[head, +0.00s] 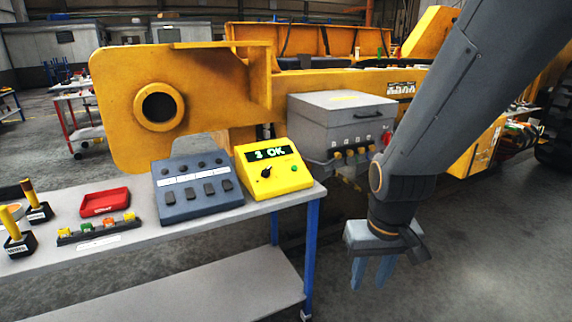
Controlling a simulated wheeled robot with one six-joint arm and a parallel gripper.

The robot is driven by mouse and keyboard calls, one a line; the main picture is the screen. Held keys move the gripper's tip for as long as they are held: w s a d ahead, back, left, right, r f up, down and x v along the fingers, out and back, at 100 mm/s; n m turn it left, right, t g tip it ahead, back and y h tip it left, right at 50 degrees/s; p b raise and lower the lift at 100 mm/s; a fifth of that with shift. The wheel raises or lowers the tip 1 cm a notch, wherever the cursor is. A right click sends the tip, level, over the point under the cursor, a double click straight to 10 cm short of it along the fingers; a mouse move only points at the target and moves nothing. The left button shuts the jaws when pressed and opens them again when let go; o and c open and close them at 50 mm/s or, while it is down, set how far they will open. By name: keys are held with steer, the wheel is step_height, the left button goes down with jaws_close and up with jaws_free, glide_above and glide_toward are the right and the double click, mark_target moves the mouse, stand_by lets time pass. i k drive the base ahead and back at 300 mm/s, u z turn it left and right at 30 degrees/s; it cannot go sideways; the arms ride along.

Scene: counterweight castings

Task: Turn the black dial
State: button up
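The black dial (266,172) is a small knob on the sloped front of a yellow box (285,185) at the right end of the workbench. A display (268,153) above the dial reads "3 OK", and a green button (294,168) is to its right. My gripper (370,287) hangs fingers down to the right of the bench, well apart from the dial. Its two fingers are spaced apart with nothing visible between them.
A grey switch box (196,197) stands left of the yellow box on the bench (150,255). A red tray (105,202), a strip of coloured buttons (98,229) and yellow-handled levers lie farther left. A grey cabinet (340,110) and large yellow machinery (210,85) stand behind.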

mark_target(266, 173)
steer(key=z, duration=0.25)
steer(key=i, duration=1)
steer(key=u, duration=0.5)
